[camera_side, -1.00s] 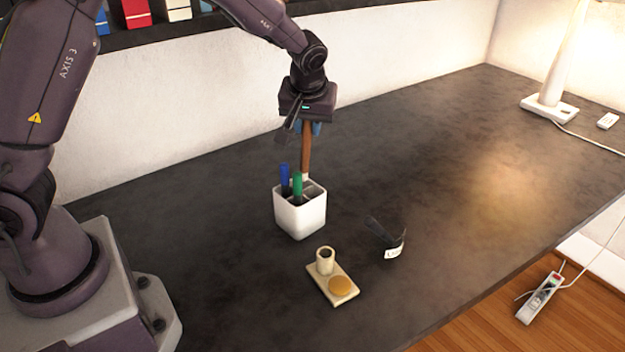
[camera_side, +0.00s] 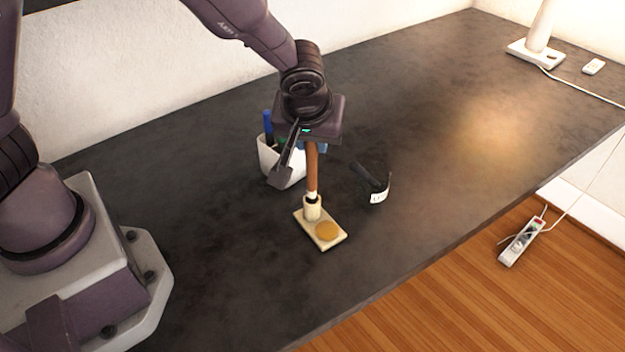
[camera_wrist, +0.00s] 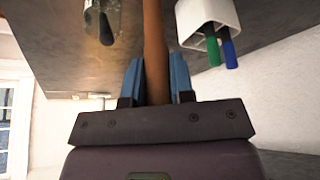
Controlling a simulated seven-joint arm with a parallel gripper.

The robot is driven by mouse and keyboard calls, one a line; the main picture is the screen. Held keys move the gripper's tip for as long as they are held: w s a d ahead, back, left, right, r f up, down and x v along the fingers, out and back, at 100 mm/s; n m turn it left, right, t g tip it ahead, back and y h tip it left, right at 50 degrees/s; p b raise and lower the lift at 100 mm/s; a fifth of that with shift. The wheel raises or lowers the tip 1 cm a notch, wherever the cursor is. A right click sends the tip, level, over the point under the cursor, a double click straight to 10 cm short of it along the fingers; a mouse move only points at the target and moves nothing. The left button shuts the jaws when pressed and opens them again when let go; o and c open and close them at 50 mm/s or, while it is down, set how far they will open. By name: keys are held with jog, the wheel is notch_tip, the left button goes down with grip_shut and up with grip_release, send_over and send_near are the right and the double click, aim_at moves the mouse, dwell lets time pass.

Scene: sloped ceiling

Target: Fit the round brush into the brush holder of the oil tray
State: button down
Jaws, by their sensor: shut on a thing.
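My gripper (camera_side: 312,147) is shut on the brown handle of the round brush (camera_side: 312,170), which hangs about upright below it. In the wrist view the handle (camera_wrist: 154,40) runs between the blue fingers of my gripper (camera_wrist: 157,75). The oil tray (camera_side: 303,217) is a small cream plate with a round amber patch (camera_side: 327,231) and a cream cylindrical brush holder (camera_side: 312,210). The brush's lower end is at the holder's mouth; how far inside it is, I cannot tell. The tray is not seen in the wrist view.
A white cup (camera_side: 279,172) with blue and green pens stands close behind my gripper, partly hidden by it.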

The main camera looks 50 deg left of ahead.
aim_at(313, 162)
jog(key=shift+f, duration=2.6)
jog(key=c, duration=1)
grip_release()
jog(key=v, duration=1.2)
jog(key=shift+s+a+r+m+t+h, duration=0.3)
jog(key=shift+s+a+r+m+h, duration=0.25)
jog(key=shift+s+a+r+m, duration=1.3)
jog(key=shift+s+a+r+m+t+h, duration=0.4)
jog(key=shift+s+a+r+m, duration=0.5)
jog(key=shift+s+a+r, duration=1.85)
jog(key=shift+s+a+r+m+t+h, duration=0.2)
jog(key=shift+s+a+r+m+h, duration=0.45)
jog(key=shift+s+a+r+m, duration=1.6)
